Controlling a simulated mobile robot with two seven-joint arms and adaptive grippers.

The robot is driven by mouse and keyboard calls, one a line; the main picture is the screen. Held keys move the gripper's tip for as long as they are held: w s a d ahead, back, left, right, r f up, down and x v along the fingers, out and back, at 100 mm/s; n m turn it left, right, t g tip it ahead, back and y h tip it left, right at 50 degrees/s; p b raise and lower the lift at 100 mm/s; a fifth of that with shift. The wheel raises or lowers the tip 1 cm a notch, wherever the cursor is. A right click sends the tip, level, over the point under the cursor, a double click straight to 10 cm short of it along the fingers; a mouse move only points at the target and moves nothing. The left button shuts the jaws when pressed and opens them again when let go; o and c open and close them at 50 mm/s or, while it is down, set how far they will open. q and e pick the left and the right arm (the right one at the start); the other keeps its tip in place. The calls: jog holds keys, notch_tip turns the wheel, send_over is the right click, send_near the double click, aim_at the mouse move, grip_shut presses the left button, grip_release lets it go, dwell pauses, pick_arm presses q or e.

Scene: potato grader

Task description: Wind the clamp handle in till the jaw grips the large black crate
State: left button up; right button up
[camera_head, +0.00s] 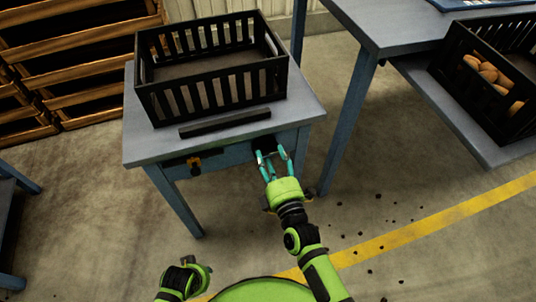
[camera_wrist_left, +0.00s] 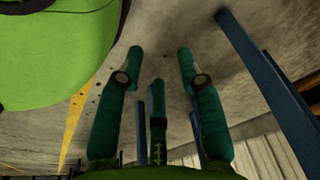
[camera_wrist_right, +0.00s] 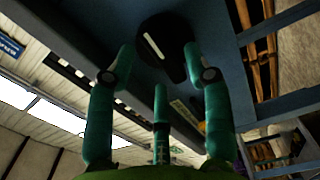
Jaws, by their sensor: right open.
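The large black crate (camera_head: 212,85) stands empty on a blue-grey table. A dark bar, seemingly the clamp jaw (camera_head: 225,123), lies along the crate's near side with a thin strip of tabletop seeming to show between them. A dark round part, seemingly the clamp handle (camera_wrist_right: 165,45), is under the table's front edge, partly hidden by my right gripper (camera_head: 271,158). In the right wrist view my right gripper's open fingers are either side of this part; contact is unclear. My left gripper (camera_wrist_left: 160,65) is open and empty, low near my body.
Wooden crates (camera_head: 75,50) are stacked at back left. Dark bits lie on the floor.

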aim_at(266, 148)
jog(key=shift+x, duration=1.15)
pick_arm(q)
jog(key=shift+w+r, duration=0.35)
jog(key=shift+r, duration=0.25)
pick_arm(e)
jog(key=shift+c, duration=0.4)
grip_shut()
